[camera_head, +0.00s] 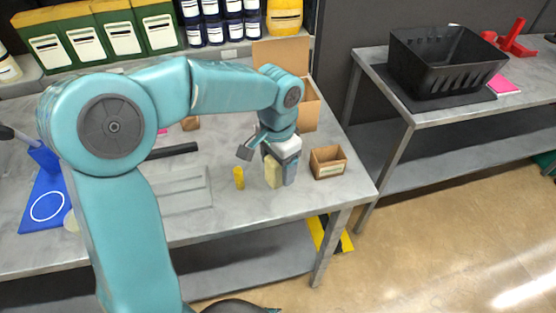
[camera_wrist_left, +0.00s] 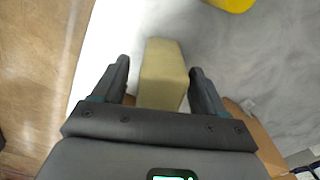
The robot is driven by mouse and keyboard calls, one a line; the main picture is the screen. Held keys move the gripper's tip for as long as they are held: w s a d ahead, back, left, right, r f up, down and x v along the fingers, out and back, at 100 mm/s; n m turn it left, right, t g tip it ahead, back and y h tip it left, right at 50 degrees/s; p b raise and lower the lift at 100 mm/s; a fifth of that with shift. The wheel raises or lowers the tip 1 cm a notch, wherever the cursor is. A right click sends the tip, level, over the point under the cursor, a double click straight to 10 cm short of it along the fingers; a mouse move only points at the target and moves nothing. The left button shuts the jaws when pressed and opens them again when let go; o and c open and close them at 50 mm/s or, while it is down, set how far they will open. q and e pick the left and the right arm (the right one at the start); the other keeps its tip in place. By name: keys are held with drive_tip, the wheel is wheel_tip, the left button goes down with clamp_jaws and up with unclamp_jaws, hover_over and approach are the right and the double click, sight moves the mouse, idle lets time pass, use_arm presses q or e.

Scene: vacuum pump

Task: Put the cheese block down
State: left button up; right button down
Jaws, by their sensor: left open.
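The pale yellow cheese block (camera_head: 272,171) stands upright on the grey workbench (camera_head: 215,222), near its front right part. My left gripper (camera_head: 281,172) points down over it from above. In the left wrist view the cheese block (camera_wrist_left: 163,72) is between the two dark fingers of my left gripper (camera_wrist_left: 160,68). The fingers are open, with a gap visible on each side of the block. One finger hides part of the block in the head view. My right gripper is not in view.
A small yellow cylinder (camera_head: 239,178) stands just left of the block. A small open cardboard box (camera_head: 328,163) is close on the right, and a larger one (camera_head: 308,105) is behind. A black basket (camera_head: 447,60) sits on the other table. Free bench lies in front.

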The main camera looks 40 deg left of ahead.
use_arm(q)
wheel_tip(320, 180, up, 12)
drive_tip(key=shift+r+p, duration=0.2)
drive_tip(key=shift+p, duration=0.5)
